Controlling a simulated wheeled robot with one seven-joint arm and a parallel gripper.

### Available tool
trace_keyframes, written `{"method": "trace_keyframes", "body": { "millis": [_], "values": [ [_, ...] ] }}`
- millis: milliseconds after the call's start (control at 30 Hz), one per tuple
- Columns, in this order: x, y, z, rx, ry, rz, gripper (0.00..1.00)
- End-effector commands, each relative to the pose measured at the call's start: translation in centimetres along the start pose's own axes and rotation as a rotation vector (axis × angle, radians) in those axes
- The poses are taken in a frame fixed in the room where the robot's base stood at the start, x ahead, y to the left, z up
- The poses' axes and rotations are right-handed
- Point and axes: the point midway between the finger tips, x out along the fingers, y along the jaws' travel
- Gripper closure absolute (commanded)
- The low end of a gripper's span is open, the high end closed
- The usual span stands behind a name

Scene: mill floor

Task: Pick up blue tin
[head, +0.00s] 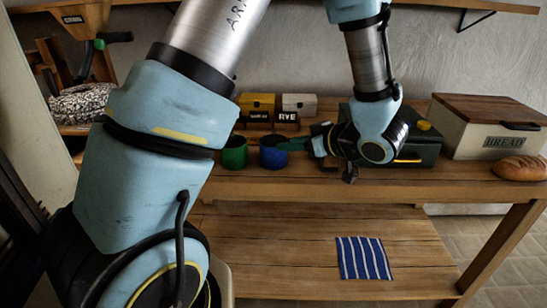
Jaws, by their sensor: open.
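The blue tin (272,158) stands upright on the wooden workbench, just right of a green tin (235,153). My gripper (292,145) reaches in from the right, level with the blue tin's top. Its jaws are open and point left at the blue tin. A dark finger overlaps the tin's upper right edge in the picture. I cannot tell whether it touches the tin or whether the tin is between the fingers.
Behind stand a yellow box (257,103) and a white box (300,103) with a RYE label (287,117). A dark green case (425,142) is behind my wrist. A bread box (487,125) and loaf (520,168) are at right. A striped cloth (363,258) lies on the lower shelf.

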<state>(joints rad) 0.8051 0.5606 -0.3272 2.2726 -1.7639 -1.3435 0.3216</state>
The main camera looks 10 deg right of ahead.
Motion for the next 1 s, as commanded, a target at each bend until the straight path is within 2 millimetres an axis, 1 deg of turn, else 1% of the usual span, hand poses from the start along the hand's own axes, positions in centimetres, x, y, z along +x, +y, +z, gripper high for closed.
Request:
{"method": "trace_keyframes", "body": {
  "millis": [33,100,200,433,600,700,800,1000],
  "values": [
    [0.9,-0.2,-0.1,0.002,0.000,-0.007,0.57],
    [2.1,-0.2,-0.2,0.000,0.000,-0.006,0.57],
    [3.4,-0.1,-0.1,0.001,-0.001,-0.003,0.57],
    [5.0,-0.3,-0.2,0.000,-0.001,-0.003,0.57],
    [7.6,-0.8,-0.2,0.001,-0.003,-0.004,0.57],
    [8.8,-0.7,-0.2,-0.001,-0.002,-0.002,0.57],
    [9.4,-0.7,-0.1,-0.002,-0.001,0.000,0.57],
    [9.5,-0.6,-0.1,-0.002,-0.001,0.002,0.57]
  ]
}}
